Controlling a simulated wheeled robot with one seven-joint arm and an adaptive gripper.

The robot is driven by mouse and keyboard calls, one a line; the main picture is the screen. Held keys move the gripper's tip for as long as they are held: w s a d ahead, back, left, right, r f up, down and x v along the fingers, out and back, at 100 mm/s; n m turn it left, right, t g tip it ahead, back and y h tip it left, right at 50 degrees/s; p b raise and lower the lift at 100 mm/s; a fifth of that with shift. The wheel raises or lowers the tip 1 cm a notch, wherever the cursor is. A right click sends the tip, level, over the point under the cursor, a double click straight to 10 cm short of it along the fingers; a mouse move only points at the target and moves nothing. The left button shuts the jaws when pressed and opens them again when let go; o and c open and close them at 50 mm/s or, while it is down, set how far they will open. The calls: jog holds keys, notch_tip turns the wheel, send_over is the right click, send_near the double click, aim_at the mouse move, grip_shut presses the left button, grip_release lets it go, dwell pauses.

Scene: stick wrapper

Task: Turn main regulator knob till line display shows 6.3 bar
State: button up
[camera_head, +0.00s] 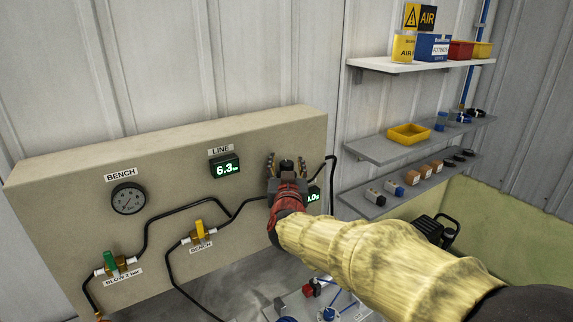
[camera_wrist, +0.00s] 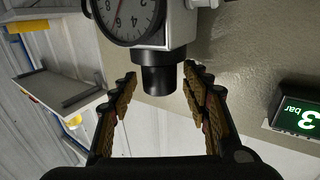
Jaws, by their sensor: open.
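The line display (camera_head: 226,168) on the beige panel reads 6.3 in green digits. In the wrist view only part of a green display (camera_wrist: 299,112) shows, with a 3 and "bar". The main regulator knob (camera_wrist: 160,75) is a black cylinder below a dial gauge. My gripper (camera_wrist: 159,82) is open, with one finger on each side of the knob and visible gaps between. In the head view my gripper (camera_head: 286,163) is at the panel's right part, with the dark knob top (camera_head: 287,165) between its fingers.
A BENCH gauge (camera_head: 128,198), a green-handled valve (camera_head: 112,264) and a yellow-handled valve (camera_head: 199,231) are on the panel, joined by black hoses. Another display (camera_head: 313,195) is partly hidden by my gripper. Shelves with bins (camera_head: 408,134) stand right.

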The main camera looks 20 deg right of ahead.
jog(key=v, duration=1.2)
